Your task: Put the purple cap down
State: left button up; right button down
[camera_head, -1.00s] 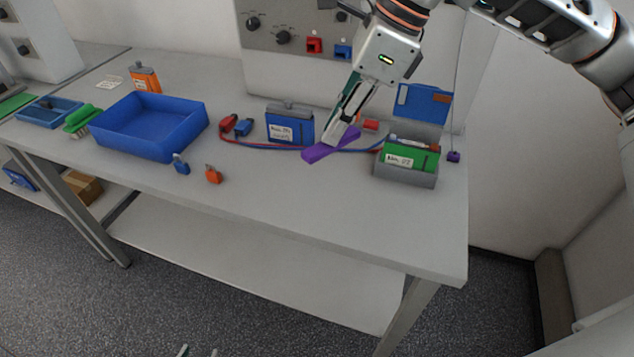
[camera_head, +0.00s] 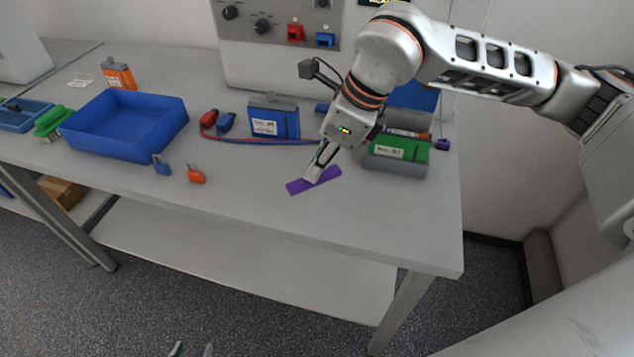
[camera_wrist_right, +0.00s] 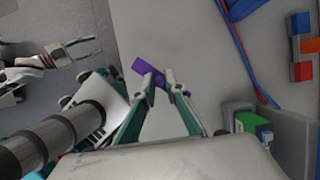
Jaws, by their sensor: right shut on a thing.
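The purple cap (camera_head: 328,176) is a flat purple strip low over the table's front middle; I cannot tell whether it touches the tabletop. My right gripper (camera_head: 313,177) points down at it and is shut on it. In the right wrist view, the cap (camera_wrist_right: 145,66) runs across between the fingertips of my right gripper (camera_wrist_right: 160,77), which partly hide it. My left gripper (camera_head: 193,350) shows only its fingertips at the bottom edge, apart and empty. It also shows in the right wrist view (camera_wrist_right: 94,47), away from the cap.
A green battery in a grey holder (camera_head: 397,168) stands right of the cap. A blue tray (camera_head: 125,148), a blue clip (camera_head: 161,164) and an orange clip (camera_head: 196,174) are left. The front tabletop is clear.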

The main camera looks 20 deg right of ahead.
aim_at(321, 177)
jog(key=shift+f, duration=2.55)
jog(key=shift+f, duration=0.1)
jog(key=c, duration=2)
grip_release()
jog(key=shift+c, duration=0.2)
jog(key=shift+d+r, duration=0.1)
jog(key=shift+r, duration=0.25)
jog(key=v, duration=1.1)
jog(key=shift+r, duration=0.25)
